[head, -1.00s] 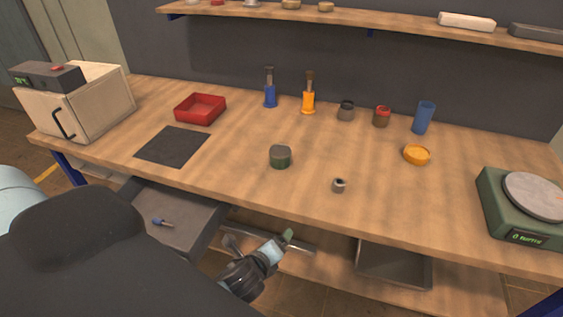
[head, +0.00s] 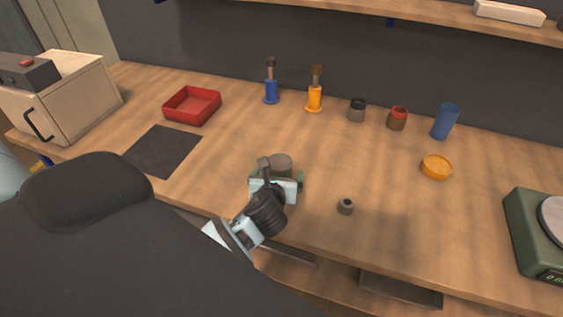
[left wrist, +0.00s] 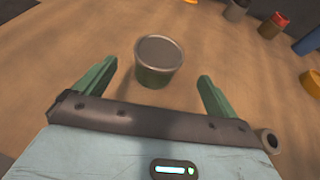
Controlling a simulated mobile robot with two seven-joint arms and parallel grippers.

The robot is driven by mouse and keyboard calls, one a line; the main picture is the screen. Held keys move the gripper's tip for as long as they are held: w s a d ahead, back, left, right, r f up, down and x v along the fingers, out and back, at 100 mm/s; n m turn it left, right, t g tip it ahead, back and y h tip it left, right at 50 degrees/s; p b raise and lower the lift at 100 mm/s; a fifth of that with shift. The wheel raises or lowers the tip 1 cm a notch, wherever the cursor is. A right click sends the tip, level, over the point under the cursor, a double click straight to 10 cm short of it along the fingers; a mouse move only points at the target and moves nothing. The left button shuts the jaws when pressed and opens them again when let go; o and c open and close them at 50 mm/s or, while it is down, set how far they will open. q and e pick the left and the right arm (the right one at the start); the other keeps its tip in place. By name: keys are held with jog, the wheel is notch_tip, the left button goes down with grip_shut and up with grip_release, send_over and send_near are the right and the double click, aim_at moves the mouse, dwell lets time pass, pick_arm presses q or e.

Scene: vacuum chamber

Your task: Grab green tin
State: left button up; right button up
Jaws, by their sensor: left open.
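The green tin (head: 281,162) with a grey lid stands upright on the table, partly hidden behind my left gripper in the head view. In the left wrist view the tin (left wrist: 155,66) is ahead of and between the two green fingers. My left gripper (head: 276,176) is open and empty, just in front of the tin. In the left wrist view the gripper (left wrist: 153,86) shows its fingers spread wider than the tin, with a gap on each side. My right gripper is not in view.
A small grey ring-like part (head: 345,206) stands right of my left gripper. A dark mat (head: 162,151) and a red tray (head: 192,105) lie to the left. An orange dish (head: 436,167) and a blue cup (head: 445,121) stand to the right.

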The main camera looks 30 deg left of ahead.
aim_at(279, 167)
pick_arm(q)
jog(key=shift+s, duration=0.15)
jog(key=shift+w+f, duration=0.1)
jog(key=shift+w, duration=0.15)
jog(key=shift+x, duration=0.9)
jog(key=shift+w+a, duration=0.15)
jog(key=b+x, duration=0.1)
jog(key=x, duration=0.4)
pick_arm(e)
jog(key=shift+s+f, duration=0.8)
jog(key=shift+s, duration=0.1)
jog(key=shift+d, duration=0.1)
pick_arm(q)
jog(key=c, duration=1.1)
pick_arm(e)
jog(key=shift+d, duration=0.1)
